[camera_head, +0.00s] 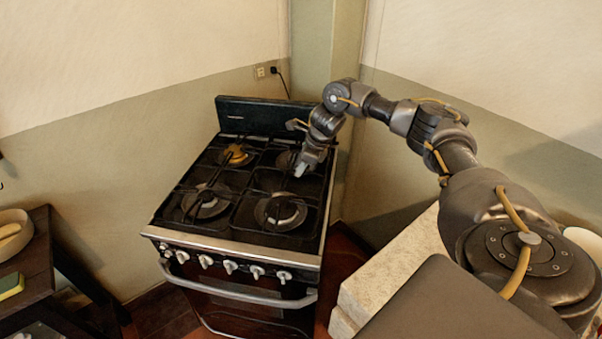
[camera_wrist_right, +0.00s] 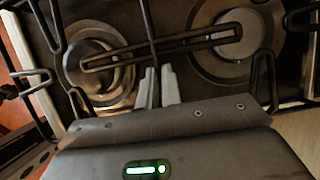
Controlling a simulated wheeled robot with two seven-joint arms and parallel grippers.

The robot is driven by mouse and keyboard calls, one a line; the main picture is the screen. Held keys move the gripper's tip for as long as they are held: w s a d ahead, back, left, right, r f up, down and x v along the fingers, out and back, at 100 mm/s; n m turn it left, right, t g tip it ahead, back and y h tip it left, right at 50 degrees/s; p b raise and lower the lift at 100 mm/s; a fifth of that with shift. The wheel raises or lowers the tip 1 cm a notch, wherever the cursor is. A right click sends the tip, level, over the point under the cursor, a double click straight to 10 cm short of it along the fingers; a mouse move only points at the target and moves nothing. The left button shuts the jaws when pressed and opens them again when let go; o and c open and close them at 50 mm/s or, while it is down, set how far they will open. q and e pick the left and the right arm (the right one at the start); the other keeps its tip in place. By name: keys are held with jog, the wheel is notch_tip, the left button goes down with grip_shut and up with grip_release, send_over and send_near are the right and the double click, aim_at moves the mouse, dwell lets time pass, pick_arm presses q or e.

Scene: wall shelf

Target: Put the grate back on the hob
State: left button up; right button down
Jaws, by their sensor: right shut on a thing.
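The hob (camera_head: 232,246) is the top of a black and steel stove, with dark burners and one brass-coloured burner (camera_head: 236,153) at the back left. My right gripper (camera_head: 301,171) is low over the right half of the hob, between the front and back burners. In the right wrist view my right gripper (camera_wrist_right: 158,86) is shut on the dark wire grate (camera_wrist_right: 149,28), at a bar near its middle. The grate spans over two round burners there. I cannot tell whether its feet touch the hob. My left gripper is out of view.
The stove's upright back panel (camera_head: 262,115) stands behind the hob, near the wall. A pale counter (camera_head: 392,262) is to the right of the stove. A dark table (camera_head: 42,262) with a round bowl (camera_head: 12,234) is at the left.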

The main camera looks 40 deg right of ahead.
notch_tip(320, 180, down, 2)
jog(key=shift+f+p, duration=0.15)
jog(key=shift+p, duration=0.25)
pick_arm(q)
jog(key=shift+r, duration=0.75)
pick_arm(e)
jog(key=shift+f, duration=0.15)
jog(key=c, duration=1.6)
grip_release()
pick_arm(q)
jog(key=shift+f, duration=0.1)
pick_arm(e)
jog(key=shift+s, duration=0.1)
